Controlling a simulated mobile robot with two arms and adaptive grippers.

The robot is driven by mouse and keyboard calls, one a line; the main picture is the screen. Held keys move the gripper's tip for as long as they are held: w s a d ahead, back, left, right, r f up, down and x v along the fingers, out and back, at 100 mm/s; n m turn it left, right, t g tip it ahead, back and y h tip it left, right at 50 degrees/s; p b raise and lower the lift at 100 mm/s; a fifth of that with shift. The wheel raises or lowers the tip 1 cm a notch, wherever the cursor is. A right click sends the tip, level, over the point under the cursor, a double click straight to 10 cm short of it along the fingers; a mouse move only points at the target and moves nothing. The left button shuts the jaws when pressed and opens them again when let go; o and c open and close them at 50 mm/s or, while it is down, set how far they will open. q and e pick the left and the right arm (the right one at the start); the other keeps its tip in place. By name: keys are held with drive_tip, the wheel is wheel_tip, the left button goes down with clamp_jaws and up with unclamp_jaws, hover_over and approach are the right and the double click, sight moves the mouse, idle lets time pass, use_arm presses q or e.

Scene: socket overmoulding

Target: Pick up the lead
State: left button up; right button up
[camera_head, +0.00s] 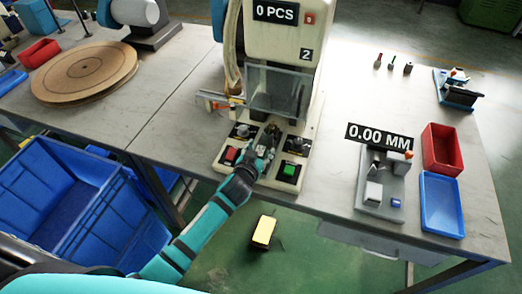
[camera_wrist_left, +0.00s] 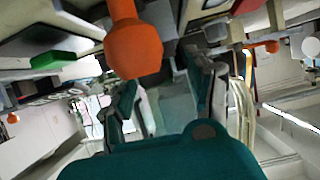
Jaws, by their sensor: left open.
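No lead can be clearly made out in the head view. My left gripper (camera_head: 268,140) is over the front of the moulding machine (camera_head: 283,40), between the red button (camera_head: 231,155) and the green button (camera_head: 289,170), under the clear guard. In the left wrist view the two fingers of my left gripper (camera_wrist_left: 165,105) are apart, with nothing visibly held between them. A large orange part with a narrow neck (camera_wrist_left: 135,48) shows close to the camera, beside the fingers; I cannot tell if it belongs to the lead. My right gripper is not in view.
A measuring fixture (camera_head: 397,190), red bin (camera_head: 442,150) and blue tray (camera_head: 442,204) stand on the right. A round wooden disc (camera_head: 85,73) lies on the left table. Blue crates (camera_head: 110,215) stand below. The table right of the machine is partly clear.

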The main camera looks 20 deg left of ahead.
use_arm(q)
drive_tip(key=shift+c, duration=1.1)
clamp_jaws()
drive_tip(key=shift+r, duration=0.1)
